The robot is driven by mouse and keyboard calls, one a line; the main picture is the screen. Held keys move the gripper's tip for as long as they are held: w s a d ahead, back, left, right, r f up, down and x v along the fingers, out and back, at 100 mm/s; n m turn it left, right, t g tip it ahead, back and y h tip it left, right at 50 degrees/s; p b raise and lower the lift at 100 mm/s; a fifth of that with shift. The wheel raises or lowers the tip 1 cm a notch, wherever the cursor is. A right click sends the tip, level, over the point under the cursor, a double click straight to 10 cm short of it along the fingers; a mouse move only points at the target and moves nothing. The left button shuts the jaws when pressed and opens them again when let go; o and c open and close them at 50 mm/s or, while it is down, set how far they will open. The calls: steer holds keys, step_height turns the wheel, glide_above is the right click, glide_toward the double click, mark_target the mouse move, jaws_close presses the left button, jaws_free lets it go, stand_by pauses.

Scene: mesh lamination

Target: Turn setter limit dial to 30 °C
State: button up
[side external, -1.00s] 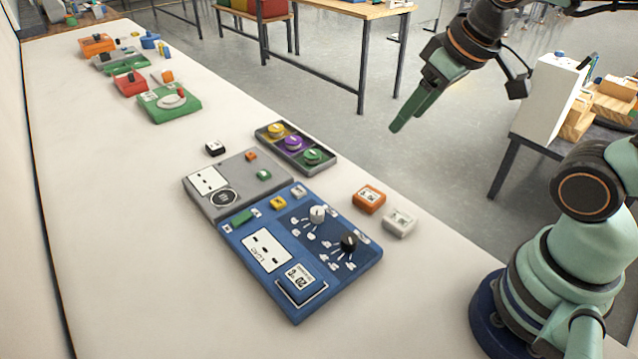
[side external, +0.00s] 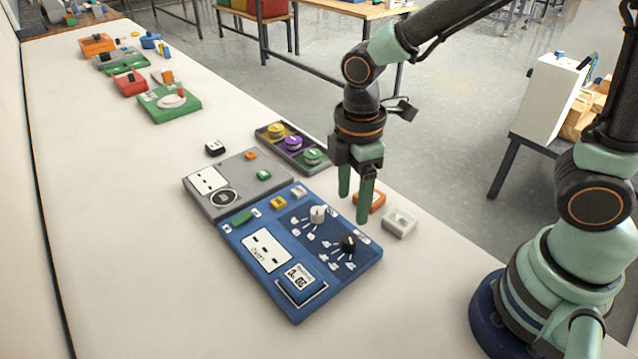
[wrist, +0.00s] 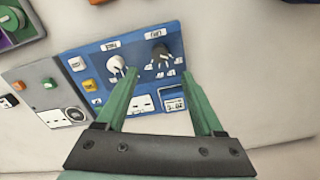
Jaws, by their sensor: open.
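The blue panel (side external: 354,268) lies on the white table and carries two dials. One is a white dial (side external: 317,213) and the other is a black dial (side external: 349,242). I cannot read which one is the setter limit dial. A blue block with a white label reading 20 °C (side external: 299,277) sits at the panel's front. My gripper (side external: 352,208) points down above the panel's right edge, open and empty. In the wrist view its fingers (wrist: 157,82) spread over the panel, with the white dial (wrist: 116,64) near the left fingertip and the black dial (wrist: 159,52) between and beyond the tips.
A grey panel (side external: 232,168) adjoins the blue one. Behind it is a dark strip with yellow, purple and green knobs (side external: 293,143).

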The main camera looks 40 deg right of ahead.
mark_target(349, 238)
step_height(349, 238, down, 10)
steer(key=shift+r, duration=0.25)
stand_by(0.3)
jaws_close()
